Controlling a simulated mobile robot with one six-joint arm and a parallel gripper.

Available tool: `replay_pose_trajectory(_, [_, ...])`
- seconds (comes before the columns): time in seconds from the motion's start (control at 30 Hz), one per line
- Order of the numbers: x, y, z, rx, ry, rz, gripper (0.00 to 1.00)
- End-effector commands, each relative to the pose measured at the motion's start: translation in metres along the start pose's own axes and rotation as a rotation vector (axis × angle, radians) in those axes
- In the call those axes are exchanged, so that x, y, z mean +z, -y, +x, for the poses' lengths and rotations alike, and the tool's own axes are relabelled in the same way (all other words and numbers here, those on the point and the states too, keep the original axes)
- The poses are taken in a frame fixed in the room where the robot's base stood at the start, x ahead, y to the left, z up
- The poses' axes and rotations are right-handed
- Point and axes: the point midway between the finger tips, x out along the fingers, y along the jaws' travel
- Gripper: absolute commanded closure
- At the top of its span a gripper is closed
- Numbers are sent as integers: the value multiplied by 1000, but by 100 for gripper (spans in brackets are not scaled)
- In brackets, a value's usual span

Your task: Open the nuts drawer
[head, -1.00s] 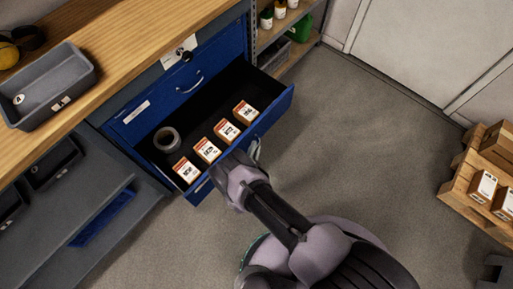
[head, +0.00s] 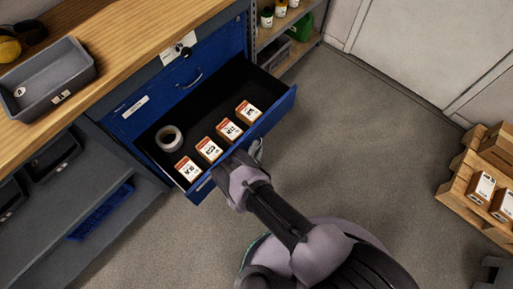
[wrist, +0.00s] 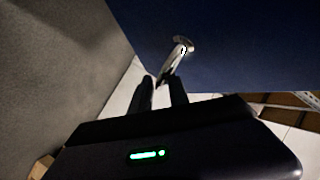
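A blue drawer (head: 275,117) stands well out from the cabinet under the bench. It holds several small orange-and-white boxes (head: 209,149) in a row and a grey tape roll (head: 169,138). Any label on its front is not readable. My gripper (head: 248,162) is at the outer face of this drawer, at its metal handle (head: 258,148). In the wrist view the two dark fingers (wrist: 162,84) are close together, with the end of the shiny handle (wrist: 181,51) between their tips. The dark blue drawer front (wrist: 240,50) fills the upper right there.
A shut blue drawer (head: 203,66) with its own handle is above the open one. A grey bin (head: 47,98) sits on the wooden bench. A wooden pallet with boxes (head: 463,182) stands at the right. The grey floor (head: 340,130) between is clear.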

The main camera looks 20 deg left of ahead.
Motion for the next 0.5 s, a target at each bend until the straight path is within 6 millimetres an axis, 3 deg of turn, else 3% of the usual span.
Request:
replay_pose_trajectory(0.17, [-1,2,-10,0,1,0,79])
replay_pose_trajectory(0.5, [-2,5,-90,-4,5,-3,79])
